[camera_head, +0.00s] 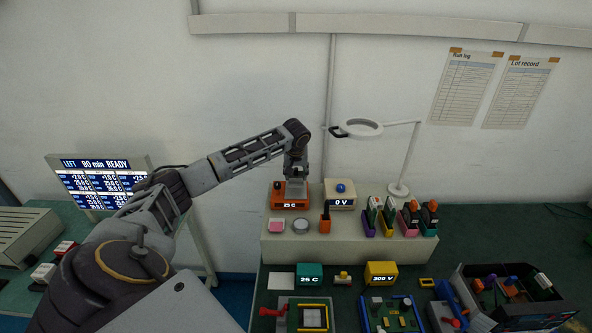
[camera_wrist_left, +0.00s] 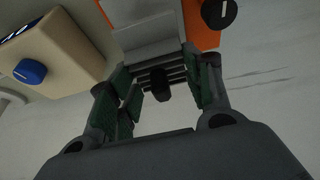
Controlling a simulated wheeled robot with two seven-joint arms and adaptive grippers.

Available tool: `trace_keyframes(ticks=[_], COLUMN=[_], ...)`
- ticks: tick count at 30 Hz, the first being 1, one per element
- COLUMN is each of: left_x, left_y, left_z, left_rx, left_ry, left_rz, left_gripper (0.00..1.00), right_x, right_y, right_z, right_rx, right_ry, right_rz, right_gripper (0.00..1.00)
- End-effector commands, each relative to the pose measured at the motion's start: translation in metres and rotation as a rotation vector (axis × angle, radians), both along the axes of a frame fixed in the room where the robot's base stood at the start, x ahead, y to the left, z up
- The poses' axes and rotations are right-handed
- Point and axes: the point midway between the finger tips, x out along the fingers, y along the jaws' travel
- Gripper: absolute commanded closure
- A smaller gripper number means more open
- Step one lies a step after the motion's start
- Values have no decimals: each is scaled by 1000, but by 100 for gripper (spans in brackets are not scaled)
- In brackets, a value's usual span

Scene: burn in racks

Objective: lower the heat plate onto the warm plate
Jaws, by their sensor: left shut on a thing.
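In the left wrist view my gripper (camera_wrist_left: 165,82) is shut on a dark, ribbed piece with a black knob (camera_wrist_left: 160,86), which I take for the heat plate. A light grey slab (camera_wrist_left: 148,45) lies just beyond it, against the orange unit (camera_wrist_left: 204,20); I take this for the warm plate. Whether the two touch cannot be told. The fingers and wrist hide much of both. My right gripper is not in view.
A beige box (camera_head: 340,196) with a blue knob and 0 V display stands close to the orange unit's right. A pink block (camera_head: 277,226), round grey disc (camera_head: 301,225) and small orange holder (camera_head: 325,224) sit in front. A magnifier lamp (camera_head: 398,188) stands further right.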

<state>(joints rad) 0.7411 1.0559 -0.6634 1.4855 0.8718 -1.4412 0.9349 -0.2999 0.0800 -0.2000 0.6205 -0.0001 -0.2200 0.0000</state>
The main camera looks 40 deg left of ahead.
Motion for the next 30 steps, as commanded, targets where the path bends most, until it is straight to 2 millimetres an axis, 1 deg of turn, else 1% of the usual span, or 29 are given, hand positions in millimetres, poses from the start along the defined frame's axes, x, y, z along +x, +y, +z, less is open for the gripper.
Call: trace_keyframes(ticks=[9, 15, 21, 30], left_x=[0, 0, 0, 0], left_y=[0, 0, 0, 0], left_z=[-17, -26, -30, -30], left_rx=[1, 1, 1, 1], left_ry=[-1, -2, -2, -2], left_rz=[0, 0, 0, 0], left_gripper=[78, 78, 78, 78], right_x=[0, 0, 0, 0], right_y=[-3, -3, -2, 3], right_z=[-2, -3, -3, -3], right_rx=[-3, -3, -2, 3], right_ry=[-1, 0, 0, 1], right_rz=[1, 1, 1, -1], right_gripper=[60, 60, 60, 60])
